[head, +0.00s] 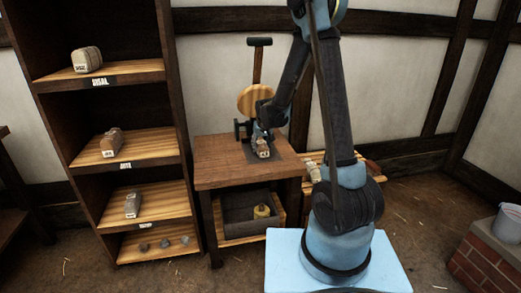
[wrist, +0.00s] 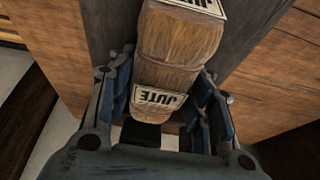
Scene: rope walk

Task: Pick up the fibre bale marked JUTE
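The bale marked JUTE (wrist: 168,72) is a tan wrapped block with white labels at its end and on top. It lies on a dark patch of the wooden table, and in the head view the bale (head: 263,148) is below my wrist. My gripper (wrist: 166,88) reaches over it with one blue-padded finger on each side. The fingers look open, with a thin gap at the bale's left side; contact on the right is hard to tell. In the head view my gripper (head: 260,136) is small, and its fingers are partly hidden.
A tall shelf (head: 115,137) on the left holds a bale on each of several boards, with small grey lumps at the bottom. The wooden table (head: 222,163) has a grey bin (head: 237,228) beneath. A brick block (head: 488,260) with a bucket (head: 508,220) stands far right.

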